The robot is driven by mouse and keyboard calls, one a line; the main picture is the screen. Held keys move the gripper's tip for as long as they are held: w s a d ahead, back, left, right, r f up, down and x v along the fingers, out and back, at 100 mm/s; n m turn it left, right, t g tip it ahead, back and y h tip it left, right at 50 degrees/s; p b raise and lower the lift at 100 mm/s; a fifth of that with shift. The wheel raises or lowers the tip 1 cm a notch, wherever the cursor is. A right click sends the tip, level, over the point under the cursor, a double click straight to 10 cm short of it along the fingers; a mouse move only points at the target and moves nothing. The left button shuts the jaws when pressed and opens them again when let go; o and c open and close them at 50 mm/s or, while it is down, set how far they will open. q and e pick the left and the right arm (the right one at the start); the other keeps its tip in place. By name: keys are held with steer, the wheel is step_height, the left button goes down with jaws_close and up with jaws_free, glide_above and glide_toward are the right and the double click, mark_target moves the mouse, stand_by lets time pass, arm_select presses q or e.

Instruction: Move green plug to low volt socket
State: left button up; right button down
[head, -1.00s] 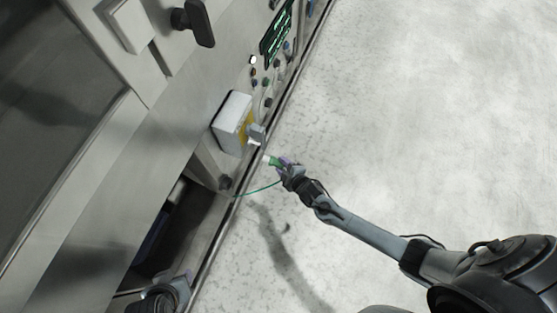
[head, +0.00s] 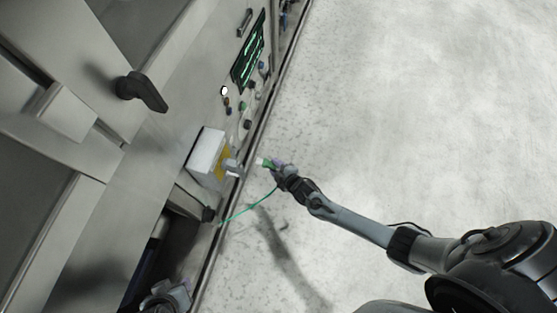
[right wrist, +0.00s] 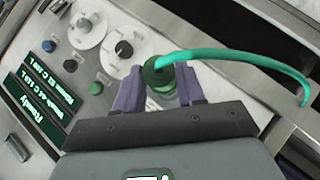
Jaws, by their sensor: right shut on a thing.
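The green plug (head: 265,162) is held in my right gripper (head: 277,166), its green cable running down left to the machine's lower edge. In the right wrist view, the plug (right wrist: 158,75) sits between the purple fingers of the right gripper (right wrist: 160,90), the cable arching off right. Left of the plug in the head view is a white box (head: 207,155) with a yellow side and a small grey fitting (head: 232,167); a gap shows between plug and fitting. I cannot read which socket is the low volt one. My left gripper's fingers are not visible.
The machine's panel has a green-lit display (head: 248,55), several buttons and a dark handle (head: 143,91). Two round dials (right wrist: 121,49) lie beyond the plug in the wrist view. Open floor (head: 430,110) lies right of the machine. Part of my own arm shows at bottom left.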

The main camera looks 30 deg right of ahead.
mark_target(258, 162)
steer(key=shift+w+a, duration=0.1)
steer(key=shift+w, duration=0.5)
steer(key=shift+w+a+b, duration=0.25)
steer(key=shift+a+b, duration=0.3)
steer(key=shift+a, duration=0.1)
steer(key=shift+w+a+b, duration=0.4)
steer(key=shift+w+b, duration=0.1)
steer(key=shift+w, duration=0.3)
steer(key=shift+w+a+b, duration=0.35)
steer(key=shift+a, duration=0.15)
steer(key=shift+w+a+b, duration=0.6)
steer(key=shift+w+b, duration=0.1)
steer(key=shift+w, duration=0.15)
steer(key=shift+a+r, duration=0.1)
steer(key=shift+w, duration=0.1)
steer(key=shift+a, duration=0.1)
